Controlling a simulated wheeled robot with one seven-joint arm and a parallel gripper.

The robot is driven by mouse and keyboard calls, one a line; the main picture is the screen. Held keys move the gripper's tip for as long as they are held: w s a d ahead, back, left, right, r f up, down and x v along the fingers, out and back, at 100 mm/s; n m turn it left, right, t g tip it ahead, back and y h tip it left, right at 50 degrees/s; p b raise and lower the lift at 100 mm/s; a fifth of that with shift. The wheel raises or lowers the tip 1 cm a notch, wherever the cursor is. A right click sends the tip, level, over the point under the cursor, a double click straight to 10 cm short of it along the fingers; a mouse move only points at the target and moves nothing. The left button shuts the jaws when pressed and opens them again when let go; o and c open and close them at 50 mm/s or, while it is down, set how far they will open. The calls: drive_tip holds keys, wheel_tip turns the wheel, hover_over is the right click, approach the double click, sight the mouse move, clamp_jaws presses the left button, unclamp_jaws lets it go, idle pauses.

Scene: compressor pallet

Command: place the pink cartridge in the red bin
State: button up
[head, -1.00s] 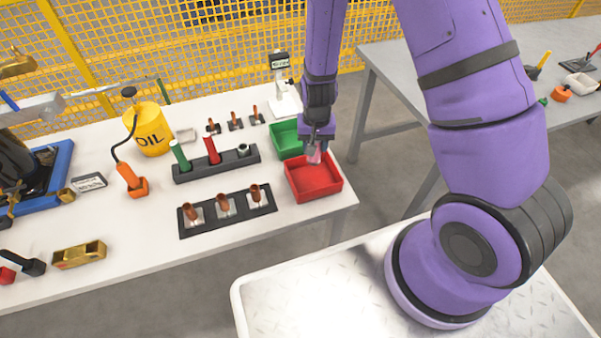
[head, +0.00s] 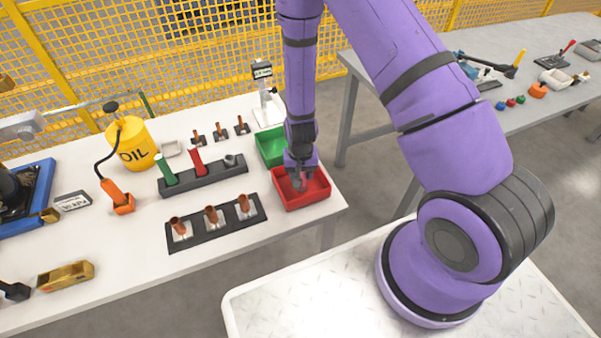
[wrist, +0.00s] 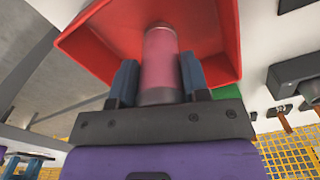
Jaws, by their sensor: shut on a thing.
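The pink cartridge (wrist: 160,62) is between the two fingers of my gripper (wrist: 158,80) in the wrist view. My gripper is shut on it. In the head view my gripper (head: 299,184) points down into the red bin (head: 318,197), which sits at the table's right front corner. The cartridge is hard to make out there behind the fingers. In the wrist view the red bin (wrist: 95,40) surrounds the cartridge's far end. I cannot tell whether the cartridge touches the bin floor.
A green bin (head: 268,147) stands directly behind the red bin. A dark rack (head: 205,177) with green and red cartridges and a dark plate (head: 217,223) with copper pieces lie to the left. A label stand (head: 265,95) is behind the bins.

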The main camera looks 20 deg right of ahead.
drive_tip(key=o, duration=1)
drive_tip(key=shift+f, duration=0.1)
wheel_tip(320, 180, up, 12)
drive_tip(key=shift+r, duration=0.25)
drive_tip(key=s+d+r+n+t+y, duration=0.1)
drive_tip(key=s+r, duration=0.1)
drive_tip(key=r, duration=1.1)
drive_tip(key=s+d+r+n+t, duration=0.1)
drive_tip(key=s+d+r+t, duration=0.15)
drive_tip(key=r, duration=1.05)
drive_tip(key=shift+n+t+h, duration=0.5)
drive_tip(key=shift+n+t, duration=0.3)
drive_tip(key=shift+t, duration=0.05)
drive_tip(key=s+d+r, duration=0.1)
drive_tip(key=s+r, duration=0.3)
drive_tip(key=s, duration=0.1)
drive_tip(key=s+d+r, duration=0.1)
drive_tip(key=s+r, duration=0.4)
drive_tip(key=s, duration=0.1)
drive_tip(key=s+d+r, duration=0.1)
drive_tip(key=s+r, duration=0.3)
drive_tip(key=s, duration=0.2)
drive_tip(key=shift+s+d+r, duration=0.2)
drive_tip(key=shift+s+r, duration=0.05)
